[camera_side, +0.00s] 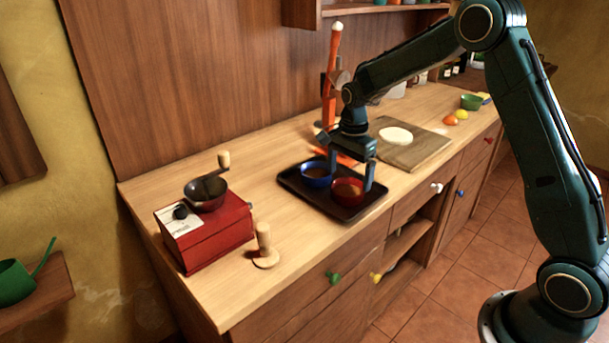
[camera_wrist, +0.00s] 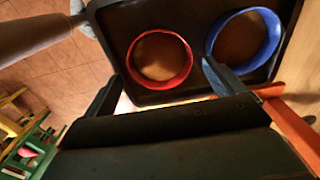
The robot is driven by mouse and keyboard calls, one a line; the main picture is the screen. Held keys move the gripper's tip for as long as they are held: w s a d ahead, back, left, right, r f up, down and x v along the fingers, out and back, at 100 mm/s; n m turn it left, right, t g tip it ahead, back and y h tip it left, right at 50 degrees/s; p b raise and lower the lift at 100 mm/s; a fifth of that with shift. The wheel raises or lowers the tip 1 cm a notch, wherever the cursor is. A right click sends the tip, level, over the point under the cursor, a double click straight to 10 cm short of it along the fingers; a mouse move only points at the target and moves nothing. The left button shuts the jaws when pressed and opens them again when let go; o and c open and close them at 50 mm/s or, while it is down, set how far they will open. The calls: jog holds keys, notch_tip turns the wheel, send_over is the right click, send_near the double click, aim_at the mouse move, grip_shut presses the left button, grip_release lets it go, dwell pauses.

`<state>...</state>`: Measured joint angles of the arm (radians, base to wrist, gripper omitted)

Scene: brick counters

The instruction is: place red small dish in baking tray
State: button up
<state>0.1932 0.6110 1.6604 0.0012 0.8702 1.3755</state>
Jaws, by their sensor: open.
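The red small dish (camera_side: 347,192) sits in the black baking tray (camera_side: 305,199) on the counter, with brown contents inside. A blue dish (camera_side: 316,174) stands in the same tray, to the left of the red one and apart from it. My gripper (camera_side: 351,172) is over the tray with its fingers pointing down, open and holding nothing. One finger is beside the red dish on the right; the other is near the blue dish. In the wrist view the red dish (camera_wrist: 160,60), the blue dish (camera_wrist: 242,40) and the tray (camera_wrist: 196,14) show beyond the gripper.
A red coffee grinder (camera_side: 208,234) and a wooden tamper (camera_side: 264,247) stand left of the tray. A cutting board (camera_side: 418,151) with a pale round (camera_side: 396,135) lies behind right. An orange tool (camera_side: 331,85) stands behind.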

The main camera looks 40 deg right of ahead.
notch_tip(320, 180, up, 8)
dwell(0.4)
jog(key=shift+f, duration=0.1)
dwell(0.4)
jog(key=s+a+r+n+t, duration=0.1)
jog(key=s+a+r+n, duration=0.25)
jog(key=s+r, duration=0.3)
jog(key=s+a+r+n+t, duration=0.2)
jog(key=s+a+r+n, duration=0.1)
jog(key=s+r+n, duration=0.3)
jog(key=s+a+f+n+t, duration=0.1)
jog(key=s+n, duration=0.3)
jog(key=s, duration=0.5)
jog(key=s+a+f+n+t, duration=0.1)
jog(key=s+n, duration=0.3)
jog(key=s, duration=0.5)
jog(key=shift+a+f+t, duration=0.15)
jog(key=shift+a+t, duration=0.15)
jog(key=shift+a, duration=0.2)
jog(key=shift+n, duration=0.25)
